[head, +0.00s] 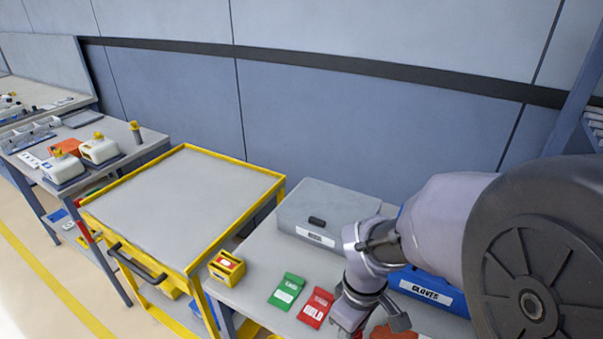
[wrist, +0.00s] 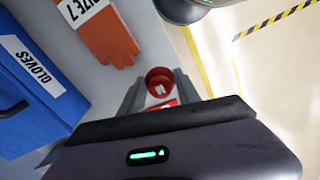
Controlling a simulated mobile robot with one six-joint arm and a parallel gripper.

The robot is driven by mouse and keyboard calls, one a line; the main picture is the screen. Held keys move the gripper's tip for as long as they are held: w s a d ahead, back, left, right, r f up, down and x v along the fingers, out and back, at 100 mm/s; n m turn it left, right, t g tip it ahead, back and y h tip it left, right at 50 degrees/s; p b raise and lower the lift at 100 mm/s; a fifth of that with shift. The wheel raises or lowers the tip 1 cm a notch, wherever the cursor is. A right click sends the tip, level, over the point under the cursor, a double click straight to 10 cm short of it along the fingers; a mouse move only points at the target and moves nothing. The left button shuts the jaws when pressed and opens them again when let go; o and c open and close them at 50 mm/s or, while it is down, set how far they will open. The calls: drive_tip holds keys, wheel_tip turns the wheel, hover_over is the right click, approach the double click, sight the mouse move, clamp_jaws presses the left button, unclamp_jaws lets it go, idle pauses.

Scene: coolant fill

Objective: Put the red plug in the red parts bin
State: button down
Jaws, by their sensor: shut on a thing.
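The red plug (wrist: 159,77) is a round red piece with a hollow top, seen in the wrist view. My gripper (wrist: 159,90) is shut on it, with one dark finger on each side. I cannot pick out a red parts bin for certain in either view.
The near bench holds a grey case (head: 325,210), a yellow box (head: 227,267), a green pouch (head: 287,290), a red pouch (head: 316,307), a blue gloves box (wrist: 35,85) and an orange glove (wrist: 105,38). A yellow-edged cart (head: 185,205) with a bare top stands left.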

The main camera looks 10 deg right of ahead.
drive_tip(key=w, duration=0.2)
drive_tip(key=w+f+b, duration=0.1)
drive_tip(key=w, duration=0.2)
drive_tip(key=shift+w+f, duration=0.1)
drive_tip(key=shift+w, duration=0.15)
drive_tip(key=shift+f+b, duration=1.15)
drive_tip(key=shift+f, duration=0.65)
drive_tip(key=c, duration=0.9)
unclamp_jaws()
drive_tip(key=shift+o, duration=0.2)
drive_tip(key=shift+r, duration=0.15)
